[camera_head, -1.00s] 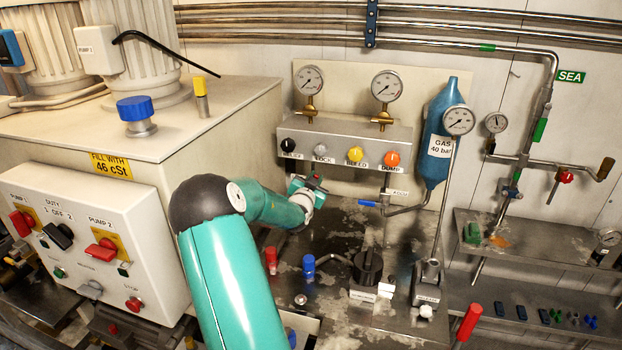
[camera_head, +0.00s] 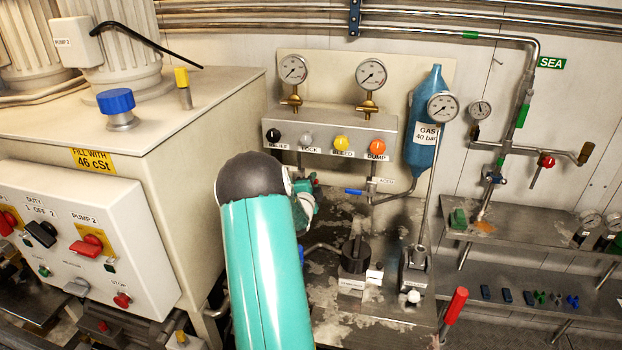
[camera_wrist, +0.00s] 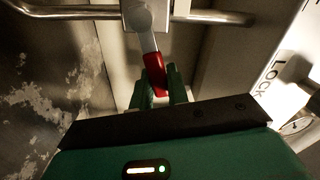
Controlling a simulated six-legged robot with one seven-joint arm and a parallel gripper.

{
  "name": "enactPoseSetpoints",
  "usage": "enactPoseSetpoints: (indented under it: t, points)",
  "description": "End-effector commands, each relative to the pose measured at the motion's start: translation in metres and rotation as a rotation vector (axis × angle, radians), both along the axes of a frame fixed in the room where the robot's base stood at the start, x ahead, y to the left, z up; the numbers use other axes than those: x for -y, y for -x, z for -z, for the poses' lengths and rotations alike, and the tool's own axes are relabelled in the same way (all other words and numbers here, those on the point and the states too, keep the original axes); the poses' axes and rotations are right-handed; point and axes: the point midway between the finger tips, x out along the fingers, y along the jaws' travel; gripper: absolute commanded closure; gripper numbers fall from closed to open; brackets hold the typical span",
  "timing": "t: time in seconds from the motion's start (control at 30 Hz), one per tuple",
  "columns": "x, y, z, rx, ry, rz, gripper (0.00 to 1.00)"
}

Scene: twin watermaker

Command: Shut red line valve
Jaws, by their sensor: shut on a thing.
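In the wrist view the red line valve shows as a red-sleeved lever (camera_wrist: 154,74) on a grey arm below a metal valve body (camera_wrist: 146,15) on a horizontal pipe (camera_wrist: 72,12). The lever hangs across the pipe, slightly tilted. My gripper (camera_wrist: 160,88) has its two green fingers closed around the red end of the lever. In the head view, my arm hides the lever and most of my gripper, below the gauge panel.
The panel with black, grey, yellow (camera_head: 341,144) and orange (camera_head: 377,147) knobs stands above my wrist. A blue gas bottle (camera_head: 425,125) is to its right. The white control box (camera_head: 85,245) is close on the left. A black-knobbed block (camera_head: 355,262) stands on the stained bench.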

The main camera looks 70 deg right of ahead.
Motion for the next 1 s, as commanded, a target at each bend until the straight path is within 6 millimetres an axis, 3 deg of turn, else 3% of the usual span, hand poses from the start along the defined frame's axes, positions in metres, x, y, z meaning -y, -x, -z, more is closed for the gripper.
enactPoseSetpoints:
  t: [0.4,0.97,1.0]
  points:
    - [0.0,0.003,0.014,0.216,-0.035,0.0,1.0]
    - [0.0,0.002,0.016,0.248,-0.04,-0.001,1.0]
    - [0.0,0.002,0.016,0.248,-0.04,-0.001,0.78]
